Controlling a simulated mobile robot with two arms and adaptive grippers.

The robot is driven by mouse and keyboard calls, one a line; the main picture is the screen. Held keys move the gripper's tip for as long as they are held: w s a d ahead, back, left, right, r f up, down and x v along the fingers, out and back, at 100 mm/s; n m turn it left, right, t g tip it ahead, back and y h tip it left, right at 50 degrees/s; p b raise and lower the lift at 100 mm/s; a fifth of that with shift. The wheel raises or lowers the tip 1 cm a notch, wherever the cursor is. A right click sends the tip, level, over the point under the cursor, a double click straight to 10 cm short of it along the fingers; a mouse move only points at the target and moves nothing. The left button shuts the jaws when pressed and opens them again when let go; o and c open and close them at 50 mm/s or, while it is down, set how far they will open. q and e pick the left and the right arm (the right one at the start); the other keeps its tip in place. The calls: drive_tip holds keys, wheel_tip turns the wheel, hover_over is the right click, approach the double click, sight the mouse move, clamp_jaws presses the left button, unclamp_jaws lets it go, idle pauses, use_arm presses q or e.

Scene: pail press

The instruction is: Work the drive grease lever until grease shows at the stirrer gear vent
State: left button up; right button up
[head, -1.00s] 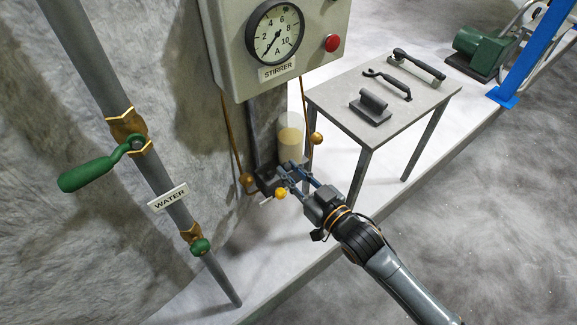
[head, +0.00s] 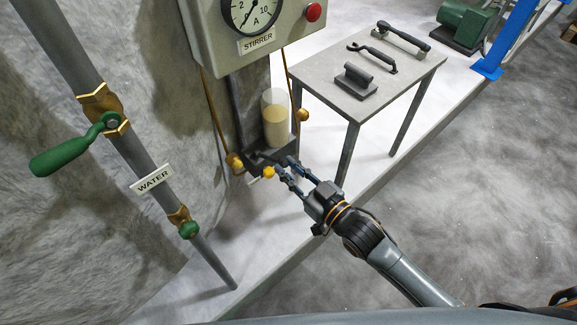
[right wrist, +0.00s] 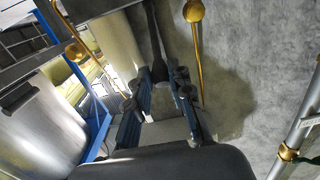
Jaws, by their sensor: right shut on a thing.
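The grease pump stands low on the wall under the stirrer panel, with a clear reservoir (head: 275,122) partly filled with pale grease. My right gripper (head: 284,169) is at the front of the pump, shut on the dark drive grease lever (right wrist: 158,68), which runs between its fingers in the right wrist view. Brass lines end in a left round fitting (head: 234,163) and a right one (head: 302,115). I cannot tell which is the stirrer gear vent, and I make out no grease on either. My left gripper is not in view.
The stirrer panel (head: 262,62) hangs above, its gauge needle low. A grey table (head: 415,75) with several dark handled tools stands to the right. A water pipe (head: 150,150) with a green-handled valve (head: 75,153) is at the left. The floor in front is clear.

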drive_tip(key=w+a+r+p, duration=0.1)
drive_tip(key=r, duration=0.1)
drive_tip(key=w+a+r+p, duration=0.1)
drive_tip(key=w, duration=0.1)
drive_tip(key=shift+r+p, duration=0.4)
drive_tip(key=shift+w+a, duration=0.1)
drive_tip(key=shift+r, duration=0.15)
drive_tip(key=shift+w+a+r, duration=0.2)
drive_tip(key=shift+w+a, duration=0.05)
drive_tip(key=shift+w, duration=0.1)
drive_tip(key=shift+w+a+r+p, duration=0.2)
drive_tip(key=shift+w+a+r, duration=0.2)
drive_tip(key=shift+w+a, duration=0.3)
drive_tip(key=shift+w+a+r+p, duration=0.15)
drive_tip(key=shift+w+a+r, duration=0.25)
drive_tip(key=shift+w, duration=0.45)
clamp_jaws()
drive_tip(key=o, duration=1)
unclamp_jaws()
drive_tip(key=shift+f, duration=0.1)
